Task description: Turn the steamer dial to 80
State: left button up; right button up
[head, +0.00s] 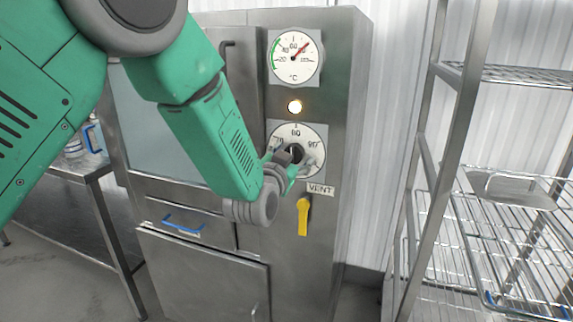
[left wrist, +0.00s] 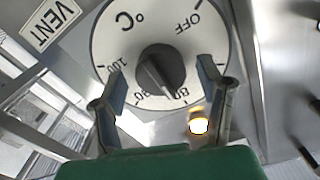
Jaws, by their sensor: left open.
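The steamer dial (head: 317,142) is a white disc on the steel front panel, with 80 near its top in the head view. It appears turned over in the left wrist view (left wrist: 108,38), with OFF, 100, 90 and 80 readable. Its dark knob (left wrist: 160,70) points down in that view, between the 90 and 80 marks. My left gripper (head: 292,160) is at the dial, open. In the left wrist view its two fingers (left wrist: 163,82) stand apart on either side of the knob, with gaps visible. In the head view the gripper partly hides the knob. My right gripper is out of view.
Above the dial are a glowing lamp (head: 295,107) and a round temperature gauge (head: 283,58) with a red needle. Below it are a VENT label (head: 320,190) and a yellow lever (head: 303,217). A wire rack (head: 448,120) stands at right; a steel table (head: 95,168) is at left.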

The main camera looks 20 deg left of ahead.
pick_arm(q)
jog(key=s, duration=1.1)
jog(key=shift+s, duration=0.15)
jog(key=shift+a+f, duration=0.1)
jog(key=shift+a, duration=0.05)
